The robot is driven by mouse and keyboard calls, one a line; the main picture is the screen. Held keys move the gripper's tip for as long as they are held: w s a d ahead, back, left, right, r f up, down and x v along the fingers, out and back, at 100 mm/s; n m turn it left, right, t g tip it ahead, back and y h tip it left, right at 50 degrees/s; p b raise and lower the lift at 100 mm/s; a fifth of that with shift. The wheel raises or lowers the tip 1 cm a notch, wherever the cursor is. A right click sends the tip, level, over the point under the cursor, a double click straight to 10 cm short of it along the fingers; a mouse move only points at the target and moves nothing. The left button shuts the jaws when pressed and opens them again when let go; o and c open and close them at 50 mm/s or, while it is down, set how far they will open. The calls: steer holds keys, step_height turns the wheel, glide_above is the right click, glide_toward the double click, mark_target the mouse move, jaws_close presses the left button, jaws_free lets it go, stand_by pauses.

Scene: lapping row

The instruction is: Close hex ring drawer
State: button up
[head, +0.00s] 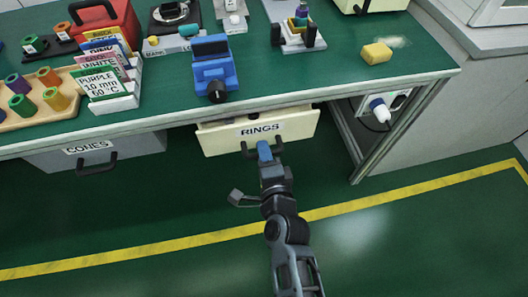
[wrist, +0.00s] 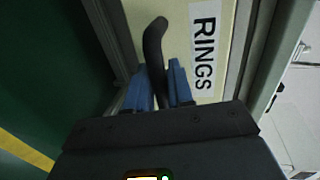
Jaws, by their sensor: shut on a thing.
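The cream drawer (head: 290,127) labelled RINGS hangs under the green bench, and its front stands forward of the bench edge with a strip of its top rim showing. Its front also fills the middle of the wrist view (wrist: 215,95). A dark curved handle (head: 246,149) sits below the label; it also shows in the wrist view (wrist: 154,50). My gripper (head: 264,150) is at the handle, and its blue fingers (wrist: 160,88) are shut on the handle bar, one on each side. The inside of the drawer is hidden.
A grey drawer (head: 95,153) labelled CONES with a dark handle is to the left. The green bench (head: 330,88) carries a blue vise (head: 214,68), a yellow sponge (head: 377,52) and card stands. A bench leg and a plugged socket (head: 380,108) are at right. The floor in front is clear.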

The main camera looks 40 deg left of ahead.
mark_target(260, 139)
jaws_close()
steer(key=shift+r+x, duration=0.25)
steer(key=shift+x, duration=0.85)
steer(key=shift+r+x, duration=0.2)
steer(key=shift+x, duration=0.9)
steer(key=shift+w+a, duration=0.1)
steer(key=o, duration=0.7)
jaws_free()
steer(key=shift+p+v, duration=0.7)
steer(key=shift+v, duration=3.1)
